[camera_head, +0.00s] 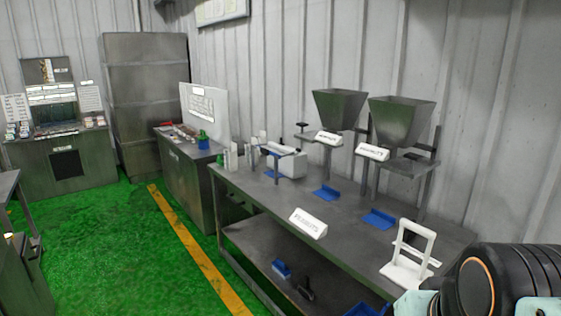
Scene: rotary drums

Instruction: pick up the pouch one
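I cannot make out a pouch for certain in the head view. Small packet-like items (22,130) lie on the far left machine's ledge, too small to tell apart. A white stand-like frame (410,258) stands at the near right end of the metal table (262,197). Part of my arm shows at the lower right corner, close to this frame. My gripper itself is not in view.
Two grey hoppers (338,108) (400,118) stand along the wall behind the table. Blue trays (326,192) (378,219) lie below them. A lower shelf holds blue items (281,268). Green floor with a yellow stripe (198,252) is open to the left.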

